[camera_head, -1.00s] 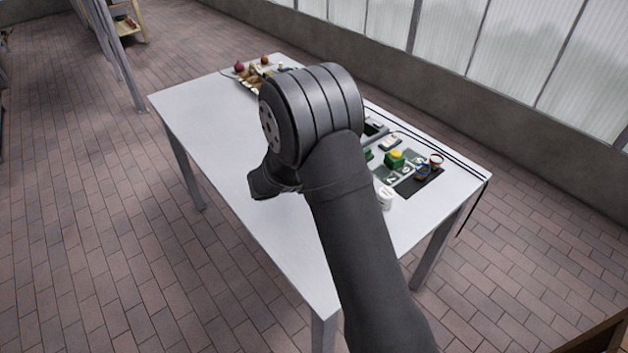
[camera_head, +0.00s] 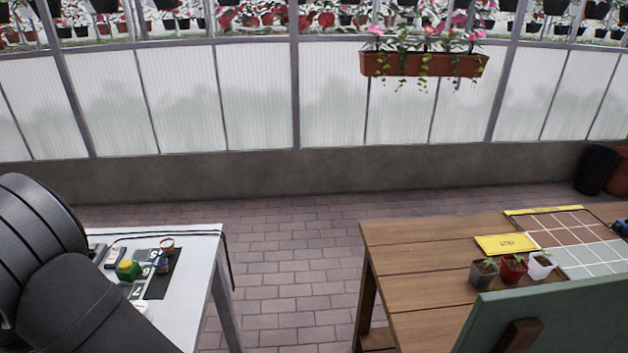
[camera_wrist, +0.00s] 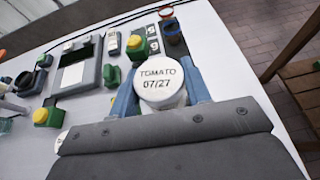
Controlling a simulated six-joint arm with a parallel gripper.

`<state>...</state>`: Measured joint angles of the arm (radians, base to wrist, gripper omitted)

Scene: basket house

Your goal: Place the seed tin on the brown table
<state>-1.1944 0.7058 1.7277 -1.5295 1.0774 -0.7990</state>
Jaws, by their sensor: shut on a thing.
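The seed tin (camera_wrist: 160,90) has a round white lid reading "TOMATO 07/27" and sits between the blue fingers of my gripper (camera_wrist: 160,72) in the wrist view. The gripper is shut on it, with the white table behind and below. In the head view my dark arm covers the lower left, and the gripper and held tin cannot be made out there. The brown table (camera_head: 420,240) with a planked wooden top stands at the right of the head view. A wooden edge (camera_wrist: 303,85) also shows at the right of the wrist view.
The white table (camera_head: 207,285) holds a green-and-yellow block (camera_head: 127,270), a dark mat (camera_head: 160,282) and small cups. A floor gap separates the tables. The brown table carries small plant pots (camera_head: 513,268), a yellow card (camera_head: 506,244) and a grid tray (camera_head: 590,258). A green panel (camera_head: 575,320) blocks its front right. Its left planks are clear.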

